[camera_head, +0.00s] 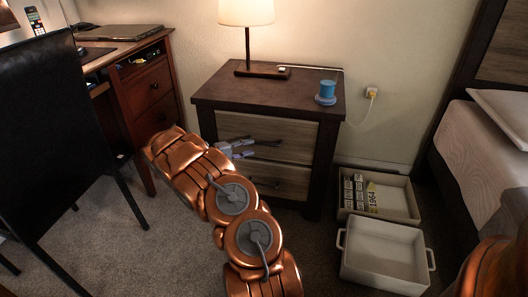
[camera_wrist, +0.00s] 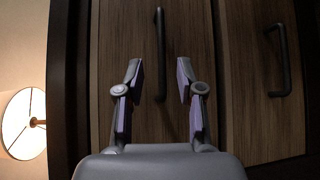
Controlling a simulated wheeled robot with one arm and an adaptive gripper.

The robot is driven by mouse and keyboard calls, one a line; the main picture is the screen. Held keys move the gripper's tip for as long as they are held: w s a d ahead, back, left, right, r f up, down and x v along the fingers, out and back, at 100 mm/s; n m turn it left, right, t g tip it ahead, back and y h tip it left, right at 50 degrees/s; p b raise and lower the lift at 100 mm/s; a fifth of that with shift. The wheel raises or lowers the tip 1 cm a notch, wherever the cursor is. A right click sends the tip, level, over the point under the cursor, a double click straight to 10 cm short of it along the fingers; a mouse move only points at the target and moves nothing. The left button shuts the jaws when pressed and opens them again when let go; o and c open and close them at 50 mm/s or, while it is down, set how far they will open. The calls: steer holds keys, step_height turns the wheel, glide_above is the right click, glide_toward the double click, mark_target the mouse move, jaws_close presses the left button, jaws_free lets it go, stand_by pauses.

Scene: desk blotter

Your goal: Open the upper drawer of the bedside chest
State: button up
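The bedside chest (camera_head: 220,90) is dark wood with two lighter drawer fronts. Its upper drawer (camera_head: 295,135) is closed, and so is the lower drawer (camera_head: 290,183). My gripper (camera_head: 243,148) is in front of the upper drawer and hides part of its front. In the wrist view, which is turned sideways, the upper drawer's dark bar handle (camera_wrist: 159,40) runs lengthwise between the two fingers. My gripper (camera_wrist: 159,75) is open there, one finger on each side of the handle's line, with no visible contact. The lower drawer's handle (camera_wrist: 283,60) is at the right.
A lamp (camera_head: 247,15) and a blue cylinder (camera_head: 326,90) stand on the chest. Two pale bins (camera_head: 385,260) lie on the floor to the right, near the bed (camera_head: 480,145). A black chair (camera_head: 50,130) and desk (camera_head: 150,90) are at left. Carpet in front is clear.

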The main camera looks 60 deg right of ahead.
mark_target(262, 144)
steer(key=shift+b+x, duration=1.25)
steer(key=shift+x, duration=2.65)
steer(key=shift+w+f, duration=0.1)
jaws_close()
